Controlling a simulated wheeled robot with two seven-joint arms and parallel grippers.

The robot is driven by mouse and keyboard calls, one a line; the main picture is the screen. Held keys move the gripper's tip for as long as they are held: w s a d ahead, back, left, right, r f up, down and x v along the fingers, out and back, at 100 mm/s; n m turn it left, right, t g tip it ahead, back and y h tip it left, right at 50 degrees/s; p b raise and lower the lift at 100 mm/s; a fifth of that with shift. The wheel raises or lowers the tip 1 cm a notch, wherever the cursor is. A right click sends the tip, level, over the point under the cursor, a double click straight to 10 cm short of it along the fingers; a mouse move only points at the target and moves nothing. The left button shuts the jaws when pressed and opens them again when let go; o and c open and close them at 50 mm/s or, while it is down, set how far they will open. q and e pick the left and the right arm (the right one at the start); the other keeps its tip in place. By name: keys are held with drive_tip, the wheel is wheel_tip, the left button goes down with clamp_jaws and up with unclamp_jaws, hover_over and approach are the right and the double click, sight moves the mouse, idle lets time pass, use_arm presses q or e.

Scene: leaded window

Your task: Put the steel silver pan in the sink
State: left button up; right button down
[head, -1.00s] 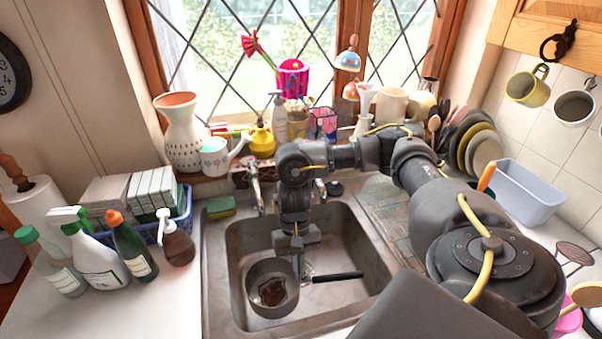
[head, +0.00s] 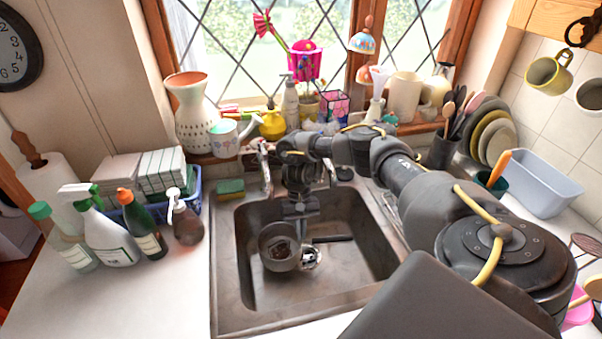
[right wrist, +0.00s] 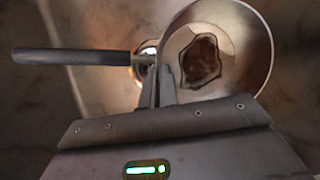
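The steel pan (head: 279,262) is a small round grey pan with a dark patch in its bowl, within the sink's outline in the head view. It also shows in the right wrist view (right wrist: 245,60), with its dark handle (right wrist: 70,57) pointing left. The sink (head: 350,275) is a grey steel basin below the window. My right gripper (head: 299,228) reaches down into the sink. Its fingers (right wrist: 160,85) are closed on the pan's wall near the handle. I cannot tell whether the pan touches the sink floor. My left gripper is out of view.
The drain (head: 311,257) lies beside the pan. A tap (head: 264,170) stands at the sink's back, with a sponge (head: 231,189) on the back left rim. Bottles (head: 105,235) stand left, a dish rack basin (head: 540,183) right. The left counter front is clear.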

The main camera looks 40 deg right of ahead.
drive_tip(key=shift+w+d+f+b, duration=0.15)
drive_tip(key=shift+f+b, duration=0.15)
drive_tip(key=shift+f, duration=0.65)
drive_tip(key=shift+w+f+b, duration=0.15)
drive_tip(key=shift+f+b, duration=0.15)
drive_tip(key=shift+f, duration=0.65)
drive_tip(key=shift+s, duration=0.1)
drive_tip(key=c, duration=1.7)
unclamp_jaws()
drive_tip(key=v, duration=1.2)
drive_tip(key=shift+p, duration=0.3)
